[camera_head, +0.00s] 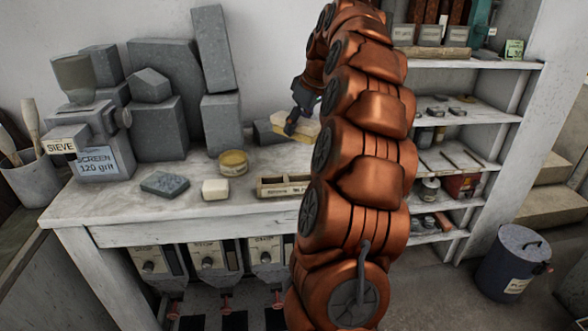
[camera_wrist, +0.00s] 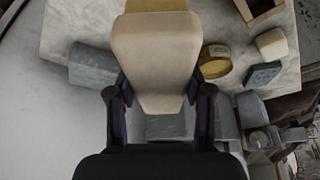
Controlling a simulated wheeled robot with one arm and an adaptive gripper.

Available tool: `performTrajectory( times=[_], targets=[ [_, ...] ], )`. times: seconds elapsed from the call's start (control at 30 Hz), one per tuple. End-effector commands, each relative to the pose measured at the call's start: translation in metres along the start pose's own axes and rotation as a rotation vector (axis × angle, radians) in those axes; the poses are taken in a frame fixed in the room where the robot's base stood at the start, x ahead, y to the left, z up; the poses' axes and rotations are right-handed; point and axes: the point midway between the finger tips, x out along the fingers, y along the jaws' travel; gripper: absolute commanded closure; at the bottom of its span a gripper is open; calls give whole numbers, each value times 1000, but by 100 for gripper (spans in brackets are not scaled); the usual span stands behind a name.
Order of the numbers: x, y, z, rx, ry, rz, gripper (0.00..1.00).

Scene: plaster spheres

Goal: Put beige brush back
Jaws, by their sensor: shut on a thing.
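The beige brush (camera_wrist: 157,50) fills the upper middle of the wrist view, between my two dark fingers. A tan strip (camera_wrist: 155,5) shows at its far end. My gripper (camera_wrist: 158,95) is shut on it, one finger on each side. In the head view the brush (camera_head: 300,130) shows as a small pale block over the back of the workbench (camera_head: 125,200). My gripper (camera_head: 296,118) is partly behind my arm there. The brush looks held above the bench top, but the exact gap is hard to tell.
A wooden tray (camera_head: 268,189), partly hidden by my arm, stands at the bench front. Nearby are a cream block (camera_head: 215,190), a dark grey block (camera_head: 165,184) and a yellow tin (camera_head: 233,163). Tall grey blocks (camera_head: 160,120) stand behind left. Shelves (camera_head: 465,105) stand at right.

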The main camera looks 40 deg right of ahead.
Motion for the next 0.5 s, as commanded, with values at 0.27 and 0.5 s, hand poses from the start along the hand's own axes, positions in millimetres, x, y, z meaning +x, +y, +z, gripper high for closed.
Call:
performTrajectory(
  times=[0.27, 0.5],
  targets=[
    [18, -1, 9, 1, -2, -2, 77],
    [44, -1, 18, -1, 0, -1, 77]
  ],
)
